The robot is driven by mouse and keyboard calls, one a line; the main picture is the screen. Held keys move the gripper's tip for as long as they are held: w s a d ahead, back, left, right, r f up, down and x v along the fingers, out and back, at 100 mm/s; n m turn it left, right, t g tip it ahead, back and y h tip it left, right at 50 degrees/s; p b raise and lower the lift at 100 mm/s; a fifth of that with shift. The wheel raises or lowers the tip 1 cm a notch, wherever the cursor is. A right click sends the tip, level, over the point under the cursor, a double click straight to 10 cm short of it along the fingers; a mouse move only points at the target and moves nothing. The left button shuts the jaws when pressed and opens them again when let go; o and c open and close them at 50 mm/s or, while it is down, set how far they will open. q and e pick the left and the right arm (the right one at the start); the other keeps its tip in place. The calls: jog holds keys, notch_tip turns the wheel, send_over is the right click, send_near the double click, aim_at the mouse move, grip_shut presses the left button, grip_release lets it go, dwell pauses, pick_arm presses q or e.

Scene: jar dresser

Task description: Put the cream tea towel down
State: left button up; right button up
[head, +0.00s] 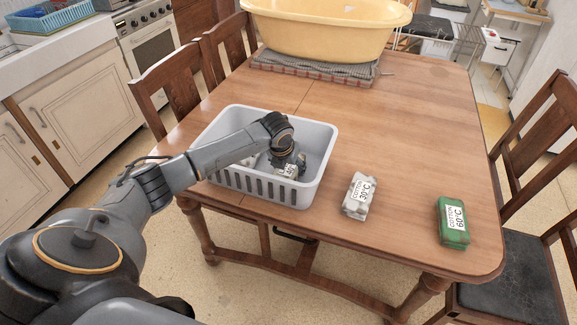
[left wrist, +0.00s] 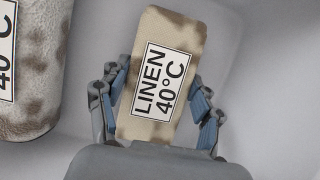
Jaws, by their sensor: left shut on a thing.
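The cream tea towel is a folded, brown-blotched bundle labelled "LINEN 40°C" (left wrist: 165,32). My left gripper (left wrist: 160,90) is shut on it, with one finger on each side. In the head view the gripper (head: 288,163) is down inside the grey laundry basket (head: 318,172), and the towel's label (head: 288,170) shows just below it. The wrist view shows pale grey basket surface behind the towel; whether the towel touches the bottom I cannot tell. My right gripper is not in view.
A blotched bundle with a "40°C" label (left wrist: 32,75) lies beside the towel in the basket. A pale "COTTON 30°C" bundle (head: 358,197) and a green "COTTON 60°C" bundle (head: 453,222) lie on the wooden table (head: 420,130). A yellow tub (head: 325,30) stands at the back.

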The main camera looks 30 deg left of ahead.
pick_arm(q)
jog(key=o, duration=1.2)
jog(key=shift+c, duration=0.2)
jog(key=shift+r, duration=0.1)
jog(key=v, duration=1.2)
